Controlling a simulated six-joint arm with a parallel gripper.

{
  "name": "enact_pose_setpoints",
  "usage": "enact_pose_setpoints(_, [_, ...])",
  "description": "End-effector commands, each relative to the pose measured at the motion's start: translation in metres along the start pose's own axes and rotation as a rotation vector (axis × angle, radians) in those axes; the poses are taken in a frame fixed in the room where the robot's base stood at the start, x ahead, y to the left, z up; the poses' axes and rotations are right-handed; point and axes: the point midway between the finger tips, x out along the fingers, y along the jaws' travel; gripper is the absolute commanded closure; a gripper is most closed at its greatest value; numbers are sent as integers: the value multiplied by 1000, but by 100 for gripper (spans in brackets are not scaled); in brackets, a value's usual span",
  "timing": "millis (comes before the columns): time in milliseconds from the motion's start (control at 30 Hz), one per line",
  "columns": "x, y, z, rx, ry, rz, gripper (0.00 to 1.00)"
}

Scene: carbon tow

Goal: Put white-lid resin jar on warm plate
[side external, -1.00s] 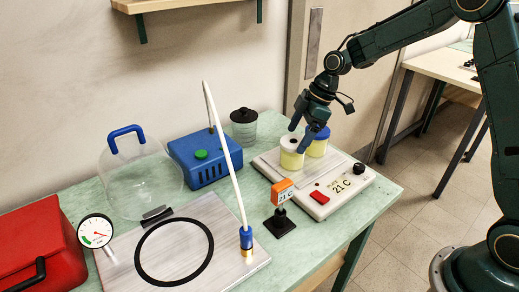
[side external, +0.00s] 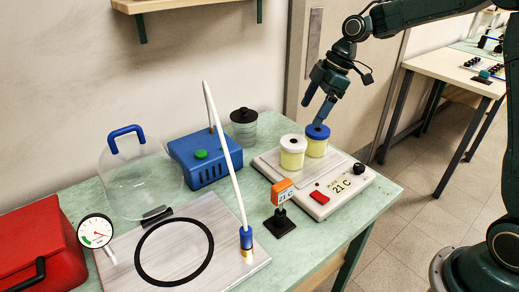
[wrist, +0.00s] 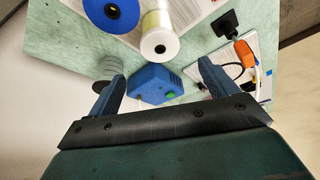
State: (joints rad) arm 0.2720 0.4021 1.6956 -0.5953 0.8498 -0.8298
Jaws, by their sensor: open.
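The white-lid resin jar (side external: 292,152), with pale yellow contents, stands upright on the warm plate (side external: 333,184), toward its back left. It also shows in the wrist view (wrist: 160,38). A blue-lid jar (side external: 316,140) stands close to its right on the same plate, and its lid shows in the wrist view (wrist: 110,12). My gripper (side external: 318,112) is open and empty, above the blue-lid jar and apart from both jars. In the wrist view its two fingers (wrist: 160,88) are spread with nothing between them.
A blue pump (side external: 205,157) and a dark-lidded grey jar (side external: 244,127) stand behind left. An orange 21 C display (side external: 282,192) on a black stand is in front of the plate. A white hose (side external: 225,150) rises left of it. A clear dome (side external: 140,180) is further left.

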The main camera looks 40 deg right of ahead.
Motion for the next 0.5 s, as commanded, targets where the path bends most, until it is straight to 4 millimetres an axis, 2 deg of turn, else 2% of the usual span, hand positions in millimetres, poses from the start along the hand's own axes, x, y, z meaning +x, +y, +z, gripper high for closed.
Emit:
enact_pose_setpoints(300, [-1, -1, 0, 3, -1, 2, 15])
enact_pose_setpoints(500, [-13, -12, -3, 39, -9, 22, 15])
